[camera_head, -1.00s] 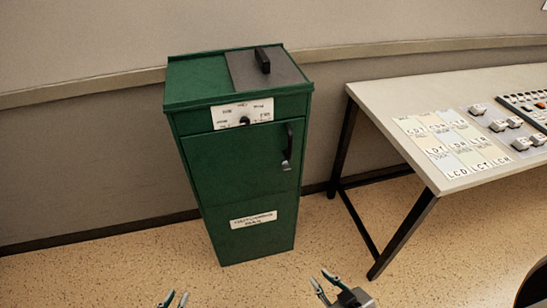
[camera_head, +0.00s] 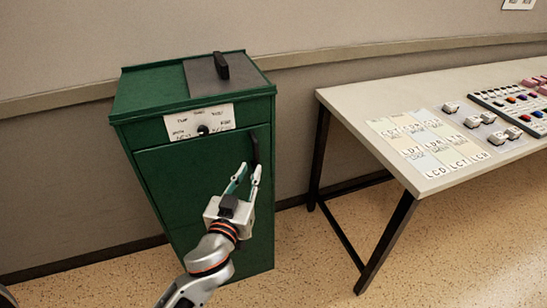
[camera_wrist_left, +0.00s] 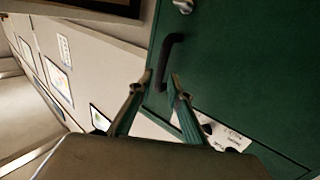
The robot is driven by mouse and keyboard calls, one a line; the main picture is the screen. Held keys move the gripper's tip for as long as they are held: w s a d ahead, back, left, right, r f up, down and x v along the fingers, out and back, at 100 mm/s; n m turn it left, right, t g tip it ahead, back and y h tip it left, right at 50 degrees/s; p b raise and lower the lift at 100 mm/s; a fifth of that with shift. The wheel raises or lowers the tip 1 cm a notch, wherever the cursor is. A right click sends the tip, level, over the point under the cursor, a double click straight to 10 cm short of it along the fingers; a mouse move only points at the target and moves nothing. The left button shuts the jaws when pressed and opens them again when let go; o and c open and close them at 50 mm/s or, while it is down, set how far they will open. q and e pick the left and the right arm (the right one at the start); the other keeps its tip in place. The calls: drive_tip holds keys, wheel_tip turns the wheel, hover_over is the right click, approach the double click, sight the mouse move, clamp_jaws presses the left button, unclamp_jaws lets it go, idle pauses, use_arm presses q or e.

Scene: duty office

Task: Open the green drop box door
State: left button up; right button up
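The green drop box (camera_head: 190,165) stands against the wall, with its front door (camera_head: 175,190) shut. A black door handle (camera_head: 255,150) is at the door's upper right; it also shows in the left wrist view (camera_wrist_left: 169,60). My left gripper (camera_head: 247,168) is in front of the door, just below the handle in the head view. Its fingers are open. In the left wrist view the fingertips (camera_wrist_left: 160,76) are apart, on either side of the handle's end; I cannot tell whether they touch it. My right gripper is not in view. My left arm hides the lower door.
A white label with a black knob (camera_head: 203,130) is above the door. A grey plate with a black handle (camera_head: 221,66) is on the box top. A table (camera_head: 345,97) with cards and keypads stands to the right, with clear floor between.

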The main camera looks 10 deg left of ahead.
sight(255, 159)
use_arm(q)
drive_tip(key=shift+w+a, duration=0.1)
drive_tip(key=shift+w, duration=3.5)
clamp_jaws()
